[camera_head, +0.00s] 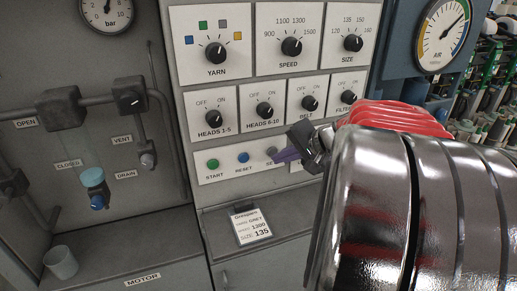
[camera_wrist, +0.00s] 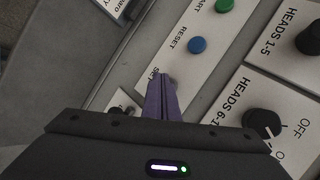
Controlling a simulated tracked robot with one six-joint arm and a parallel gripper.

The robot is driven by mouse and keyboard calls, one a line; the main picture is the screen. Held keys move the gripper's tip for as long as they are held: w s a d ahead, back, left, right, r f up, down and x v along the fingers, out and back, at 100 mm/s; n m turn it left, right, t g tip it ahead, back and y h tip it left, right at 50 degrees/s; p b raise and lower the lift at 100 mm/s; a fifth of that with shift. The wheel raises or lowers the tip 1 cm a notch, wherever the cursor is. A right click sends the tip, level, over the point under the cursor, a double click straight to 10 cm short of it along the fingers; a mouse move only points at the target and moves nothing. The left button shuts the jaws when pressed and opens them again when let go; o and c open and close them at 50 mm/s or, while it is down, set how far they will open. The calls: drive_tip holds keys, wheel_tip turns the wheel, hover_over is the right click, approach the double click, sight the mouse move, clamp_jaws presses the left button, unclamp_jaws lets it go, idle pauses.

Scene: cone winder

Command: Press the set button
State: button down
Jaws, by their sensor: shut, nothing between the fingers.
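The set button (camera_head: 270,151) is a small grey button at the right of a row on the white panel strip, with its label partly covered. My gripper (camera_head: 282,156) is shut and empty, its purple fingertips right at the set button's lower right in the head view. In the wrist view the closed fingers (camera_wrist: 166,84) lie over the SET label's end and hide the button. I cannot tell whether the tips touch it.
The blue reset button (camera_head: 243,157) and green start button (camera_head: 213,163) are to the left. Dials for heads 1-5 (camera_head: 223,119) and heads 6-10 (camera_head: 264,110) sit above. A tilted card (camera_head: 250,226) stands on the ledge below. Pipes and valves are at far left.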

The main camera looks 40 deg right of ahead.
drive_tip(key=shift+s+a, duration=0.1)
drive_tip(key=shift+s, duration=0.2)
drive_tip(key=s, duration=0.2)
drive_tip(key=s+a, duration=0.1)
drive_tip(key=s, duration=0.1)
drive_tip(key=shift+s+a, duration=0.2)
drive_tip(key=shift+s, duration=0.1)
idle(0.4)
idle(0.6)
drive_tip(key=w+a+f+n+g+y, duration=0.2)
drive_tip(key=a, duration=0.7)
drive_tip(key=s+a+n+g+h, duration=0.1)
drive_tip(key=s+a+n, duration=0.4)
drive_tip(key=a, duration=0.4)
drive_tip(key=s+a+n+g+h, duration=0.1)
drive_tip(key=s+a+n+h, duration=0.1)
drive_tip(key=s+a+n, duration=0.3)
drive_tip(key=a+n, duration=0.2)
drive_tip(key=a, duration=0.2)
drive_tip(key=shift+a+f, duration=0.15)
drive_tip(key=shift+f, duration=0.25)
